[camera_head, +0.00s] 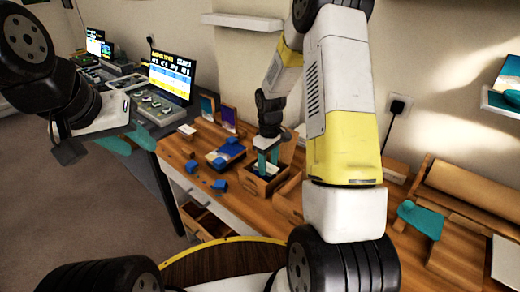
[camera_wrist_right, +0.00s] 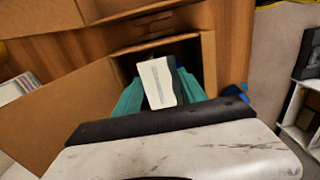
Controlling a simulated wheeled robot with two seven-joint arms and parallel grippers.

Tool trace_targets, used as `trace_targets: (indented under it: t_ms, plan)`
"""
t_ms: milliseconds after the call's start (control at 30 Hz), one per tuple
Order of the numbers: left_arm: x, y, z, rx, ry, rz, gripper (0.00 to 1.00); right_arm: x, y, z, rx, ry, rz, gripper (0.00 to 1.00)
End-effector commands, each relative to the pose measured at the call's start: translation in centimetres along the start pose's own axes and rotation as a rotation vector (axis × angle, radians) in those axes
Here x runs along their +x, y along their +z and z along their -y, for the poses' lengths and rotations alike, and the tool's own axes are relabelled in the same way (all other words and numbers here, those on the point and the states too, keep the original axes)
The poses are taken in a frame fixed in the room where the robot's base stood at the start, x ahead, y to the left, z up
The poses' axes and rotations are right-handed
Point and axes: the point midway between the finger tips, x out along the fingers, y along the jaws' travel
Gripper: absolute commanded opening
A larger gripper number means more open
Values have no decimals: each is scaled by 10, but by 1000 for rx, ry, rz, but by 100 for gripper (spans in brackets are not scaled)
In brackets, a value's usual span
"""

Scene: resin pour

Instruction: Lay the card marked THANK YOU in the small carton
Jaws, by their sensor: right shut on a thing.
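A small white card (camera_wrist_right: 158,83) with a faint grey strip of print shows between the teal fingertips of my right gripper (camera_wrist_right: 160,90). The print is too small to read. My right gripper is shut on the card, over the mouth of the small brown carton (camera_wrist_right: 207,55), whose flaps are open. In the head view my right gripper (camera_head: 268,162) points down at the small carton (camera_head: 258,188), fingertips at its opening. Whether the card touches the carton's floor is hidden. My left gripper (camera_head: 130,143) is open and empty, out to the left, away from the table.
Blue pieces (camera_head: 219,185) lie on the wooden table (camera_head: 178,153) left of the carton, beside a blue-and-white stack (camera_head: 226,153). A lit monitor (camera_head: 171,75) is at the back left.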

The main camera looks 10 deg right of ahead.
Motion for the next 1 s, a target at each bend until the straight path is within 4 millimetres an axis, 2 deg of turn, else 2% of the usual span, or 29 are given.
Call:
trace_targets:
  t_ms: [200, 233, 333, 667, 1000]
  plan:
    - [0, 0, 0, 0, 0, 0, 36, 0, 0, 0, 0, 0, 0, 29]
    - [0, 0, 0, 0, 0, 0, 36, 0, 0, 0, 0, 0, 0, 54]
    - [0, 0, 0, 0, 0, 0, 36, 0, 0, 0, 0, 0, 0, 74]
    - [0, 0, 0, 0, 0, 0, 36, -2, 0, 0, 0, 1, -1, 74]
    - [0, 0, 0, 0, 0, 0, 36, -34, -1, 0, 0, 2, -3, 74]
